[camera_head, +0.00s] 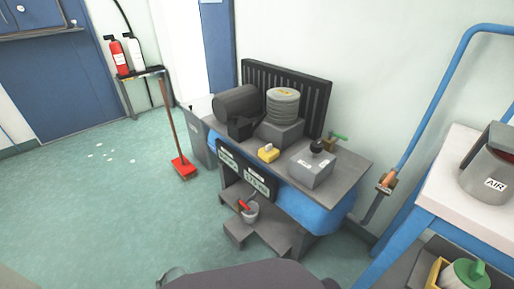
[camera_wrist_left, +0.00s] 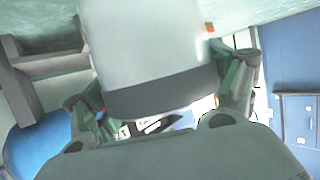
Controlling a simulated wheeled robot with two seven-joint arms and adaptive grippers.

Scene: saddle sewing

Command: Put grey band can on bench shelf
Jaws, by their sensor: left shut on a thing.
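The grey band can (camera_wrist_left: 155,45) is pale grey with a dark grey band round one end. It fills the upper middle of the left wrist view. My left gripper (camera_wrist_left: 162,92) is shut on it, with one finger on each side. In the head view my left gripper (camera_head: 245,277) is a dark shape cut off at the bottom edge, and I cannot make out the can there. The bench (camera_head: 345,168) stands beyond it, with grey step-like shelves (camera_head: 268,232) low at its front. My right gripper is not in view.
A small pot with a red handle (camera_head: 250,212) sits on the bench's lower shelf. The bench top holds a grey box (camera_head: 310,170), a yellow block (camera_head: 268,153) and a ribbed drum (camera_head: 283,105). A red-headed broom (camera_head: 183,167) stands left. The floor left is mostly clear.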

